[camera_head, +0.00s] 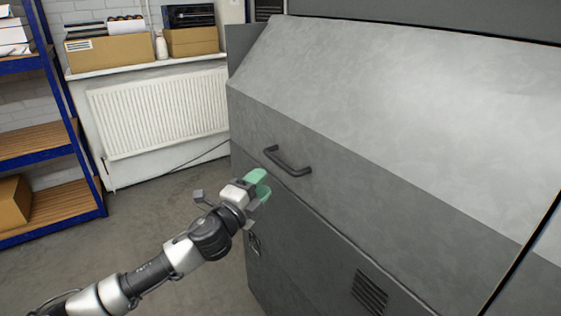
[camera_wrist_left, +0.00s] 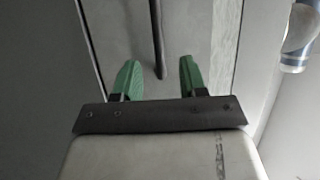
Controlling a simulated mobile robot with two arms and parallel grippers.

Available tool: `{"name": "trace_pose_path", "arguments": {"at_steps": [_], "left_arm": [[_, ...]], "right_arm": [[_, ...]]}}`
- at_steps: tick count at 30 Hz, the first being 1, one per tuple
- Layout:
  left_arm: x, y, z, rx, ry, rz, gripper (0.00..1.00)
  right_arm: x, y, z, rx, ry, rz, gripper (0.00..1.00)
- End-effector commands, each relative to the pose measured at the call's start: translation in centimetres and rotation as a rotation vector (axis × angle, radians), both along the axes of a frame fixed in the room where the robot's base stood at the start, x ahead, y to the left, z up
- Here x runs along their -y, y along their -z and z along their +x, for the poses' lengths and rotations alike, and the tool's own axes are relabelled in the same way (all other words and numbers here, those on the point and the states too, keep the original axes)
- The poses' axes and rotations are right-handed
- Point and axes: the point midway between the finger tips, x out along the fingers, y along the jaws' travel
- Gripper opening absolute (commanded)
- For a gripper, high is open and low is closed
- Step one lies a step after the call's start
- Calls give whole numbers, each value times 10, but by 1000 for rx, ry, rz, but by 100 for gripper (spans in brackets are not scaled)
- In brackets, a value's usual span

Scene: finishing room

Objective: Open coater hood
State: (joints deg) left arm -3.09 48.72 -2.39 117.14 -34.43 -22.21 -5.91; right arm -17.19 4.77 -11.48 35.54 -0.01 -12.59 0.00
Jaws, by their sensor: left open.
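The coater hood (camera_head: 400,85) is a large grey sloped cover on a grey machine, and it is down. Its dark bar handle (camera_head: 287,162) sits on the front face near the left end. My left gripper (camera_head: 260,184), with green fingers, is just below and left of the handle, apart from it in the head view. In the left wrist view the open green fingers (camera_wrist_left: 158,78) point towards a dark bar (camera_wrist_left: 157,35), which looks like the handle. The bar lines up with the gap between the fingers; its depth is hard to tell. My right gripper is not in view.
The machine's lower front has a vent (camera_head: 369,292). A white radiator (camera_head: 160,113) stands at the back wall under a shelf with cardboard boxes (camera_head: 108,52). A blue shelving rack (camera_head: 62,110) is at the left. The floor (camera_head: 180,200) between rack and machine is clear.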

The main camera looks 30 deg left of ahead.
Motion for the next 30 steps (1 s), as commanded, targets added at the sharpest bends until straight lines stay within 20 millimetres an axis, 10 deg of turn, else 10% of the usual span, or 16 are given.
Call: {"name": "trace_pose_path", "arguments": {"at_steps": [15,30], "left_arm": [[-1,-15,80,-1,-2,-4,42],[0,-15,90,-2,0,-2,35]], "right_arm": [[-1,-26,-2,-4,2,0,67],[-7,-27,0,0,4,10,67]]}}
